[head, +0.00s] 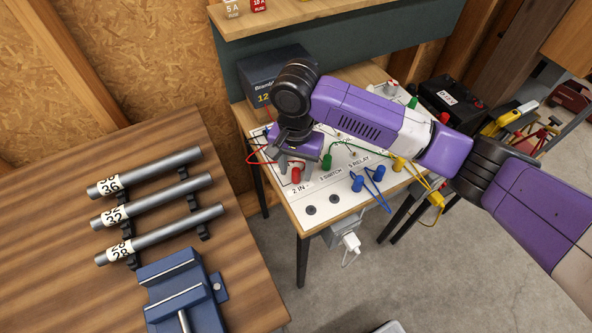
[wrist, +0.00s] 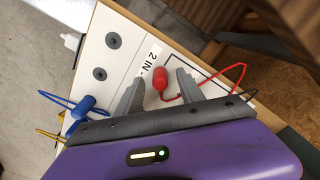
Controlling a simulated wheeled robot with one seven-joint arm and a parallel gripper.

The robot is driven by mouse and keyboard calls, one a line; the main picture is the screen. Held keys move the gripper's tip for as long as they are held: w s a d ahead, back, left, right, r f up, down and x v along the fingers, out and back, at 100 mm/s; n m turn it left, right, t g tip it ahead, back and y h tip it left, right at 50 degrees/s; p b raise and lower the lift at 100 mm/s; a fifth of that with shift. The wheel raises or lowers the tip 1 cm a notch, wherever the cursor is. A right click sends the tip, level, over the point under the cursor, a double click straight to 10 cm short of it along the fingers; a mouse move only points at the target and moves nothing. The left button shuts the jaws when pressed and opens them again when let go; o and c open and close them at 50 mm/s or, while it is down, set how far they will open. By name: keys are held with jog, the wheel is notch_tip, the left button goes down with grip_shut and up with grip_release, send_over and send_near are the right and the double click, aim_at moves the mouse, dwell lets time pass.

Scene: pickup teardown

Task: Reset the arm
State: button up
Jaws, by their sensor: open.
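My purple arm reaches from the right side of the head view across a white panel (head: 322,205). My gripper (head: 293,176) points down over the panel's left part. In the wrist view my gripper (wrist: 158,84) has its two grey fingers apart. A red plug (wrist: 159,79) with a red wire shows between the fingertips, and the fingers are not closed on it. The red plug also shows in the head view (head: 295,175), just beside the fingers. Whether a finger touches it, I cannot tell.
Green (head: 327,162), blue (head: 357,183) and yellow (head: 398,163) plugs with wires stand on the panel. A dark box (head: 262,72) is behind it. A wooden bench (head: 60,265) at left holds several metal tubes and a blue vise (head: 178,285). Floor shows between the tables.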

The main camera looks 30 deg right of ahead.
notch_tip(320, 180, up, 6)
jog(key=shift+r, duration=0.25)
